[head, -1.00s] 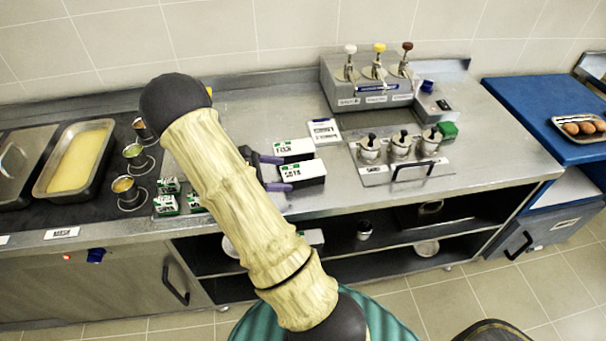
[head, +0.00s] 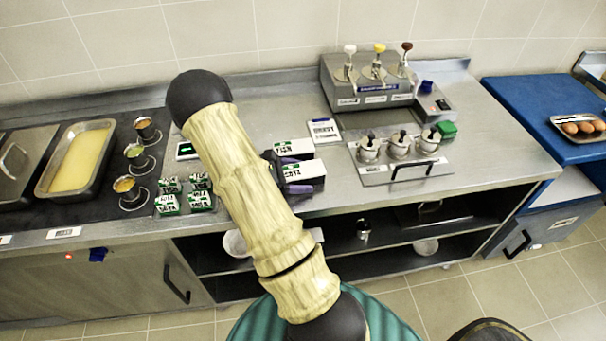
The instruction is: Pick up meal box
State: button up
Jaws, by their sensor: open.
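Two white-topped black boxes stand on the steel counter, a rear box (head: 292,146) and a front box (head: 311,170). They look like meal boxes, and their labels are too small to read surely. My gripper (head: 296,174) is open, with its purple fingers pointing right. One finger lies at the far side of the front box and the other along its near side. The box's left end is partly hidden by the gripper. I cannot tell whether the fingers touch it.
Several small green-and-white cartons (head: 184,194) stand left of my arm. A white sign card (head: 324,130) and a tray with three lidded pots (head: 399,147) are to the right. A pump dispenser (head: 375,88) stands behind. The counter's front right is clear.

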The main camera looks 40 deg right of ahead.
aim_at(298, 170)
dwell(0.4)
jog(key=c, duration=1.3)
jog(key=shift+o, duration=0.2)
notch_tip(298, 170, up, 10)
jog(key=shift+r, duration=0.1)
